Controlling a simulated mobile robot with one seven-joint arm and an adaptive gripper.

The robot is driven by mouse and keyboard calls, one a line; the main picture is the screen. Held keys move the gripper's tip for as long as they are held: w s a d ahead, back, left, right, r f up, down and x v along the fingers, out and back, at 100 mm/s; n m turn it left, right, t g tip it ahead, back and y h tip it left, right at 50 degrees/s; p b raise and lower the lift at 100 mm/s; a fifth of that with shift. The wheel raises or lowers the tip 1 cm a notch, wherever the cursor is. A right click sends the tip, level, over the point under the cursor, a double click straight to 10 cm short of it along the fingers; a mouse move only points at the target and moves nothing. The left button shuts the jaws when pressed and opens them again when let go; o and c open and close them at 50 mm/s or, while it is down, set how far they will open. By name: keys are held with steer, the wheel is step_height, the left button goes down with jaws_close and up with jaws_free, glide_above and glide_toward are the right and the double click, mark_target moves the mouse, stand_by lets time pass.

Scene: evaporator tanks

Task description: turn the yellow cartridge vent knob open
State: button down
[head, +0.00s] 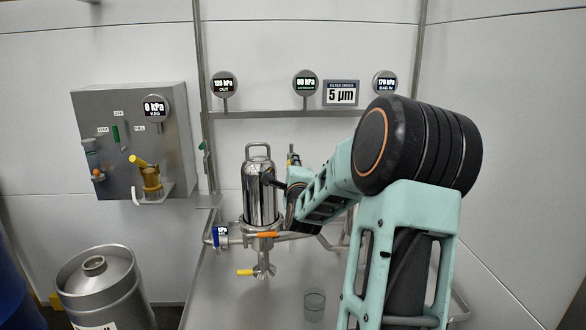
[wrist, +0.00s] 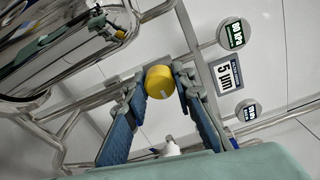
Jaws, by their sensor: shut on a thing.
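The yellow knob (wrist: 159,82) is round and sits between the fingertips of my gripper (wrist: 161,84) in the wrist view. The blue-padded fingers are shut on it, one on each side. The polished steel cartridge housing (head: 260,195) stands upright at the middle of the head view, with a loop handle on top. Its shiny side also fills the upper left of the wrist view (wrist: 45,65). In the head view my arm reaches in from the right to the housing, and I cannot make out the held knob there.
Below the housing are an orange handle (head: 268,235) and a yellow valve handle (head: 245,272). A clear glass (head: 314,305) stands on the table. Gauges and a 5 µm sign (head: 341,93) line the rail behind. A grey wall panel (head: 130,140) and steel keg (head: 98,285) are left.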

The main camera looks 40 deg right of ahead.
steer(key=shift+m, duration=0.4)
steer(key=c, duration=1.6)
jaws_free()
steer(key=v, duration=1.2)
steer(key=shift+s, duration=0.1)
